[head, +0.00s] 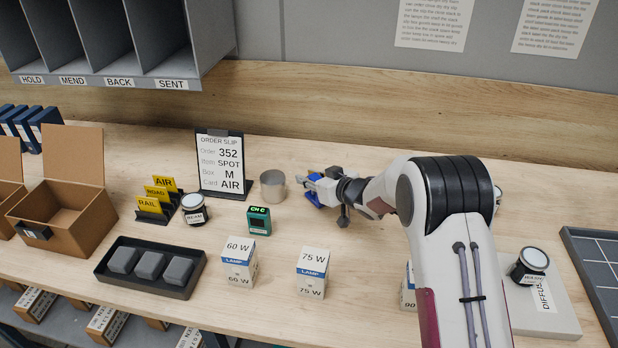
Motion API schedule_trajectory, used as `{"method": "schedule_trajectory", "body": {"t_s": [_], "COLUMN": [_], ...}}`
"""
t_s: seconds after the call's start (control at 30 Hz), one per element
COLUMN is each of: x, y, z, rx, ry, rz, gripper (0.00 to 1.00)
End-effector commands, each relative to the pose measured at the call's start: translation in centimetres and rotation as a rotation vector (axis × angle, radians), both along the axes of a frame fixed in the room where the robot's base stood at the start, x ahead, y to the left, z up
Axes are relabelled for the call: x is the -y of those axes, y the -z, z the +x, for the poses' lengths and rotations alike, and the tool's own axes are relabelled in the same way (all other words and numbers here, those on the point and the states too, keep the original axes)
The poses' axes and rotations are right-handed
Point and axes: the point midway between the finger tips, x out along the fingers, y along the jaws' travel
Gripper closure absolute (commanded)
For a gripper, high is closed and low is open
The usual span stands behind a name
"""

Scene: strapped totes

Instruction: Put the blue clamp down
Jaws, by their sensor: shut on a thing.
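My gripper (318,187) is right of the picture's middle, over the back part of the bench, pointing left. It is shut on the blue clamp (313,198), of which only small blue parts show around the fingers. The rest of the clamp is hidden by the gripper. I cannot tell whether the clamp touches the bench.
A grey metal cup (272,186) stands just left of my gripper, with an order slip stand (222,165) behind it. A small green device (259,221) and lamp boxes (312,272) stand nearer. A black tray (150,268) holds grey blocks. Bare wood lies below my gripper.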

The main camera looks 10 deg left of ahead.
Motion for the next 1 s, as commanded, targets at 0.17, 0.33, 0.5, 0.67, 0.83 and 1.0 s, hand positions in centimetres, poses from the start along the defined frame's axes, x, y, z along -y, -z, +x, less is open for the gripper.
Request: {"method": "schedule_trajectory", "body": {"t_s": [0.17,0.33,0.5,0.67,0.83,1.0], "x": [-0.02,-0.01,0.0,0.0,0.0,0.04], "y": [-0.14,0.02,0.23,0.24,0.22,-0.1], "z": [0.05,0.04,0.01,0.01,0.01,-0.03], "rx": [0.003,0.002,0.001,0.001,0.001,0.001], "ry": [0.0,0.0,0.0,0.0,0.0,0.0], "rz": [0.001,0.001,0.0,-0.001,-0.001,-0.001], "gripper": [1.0,1.0,0.62,0.62,0.62,0.62]}}
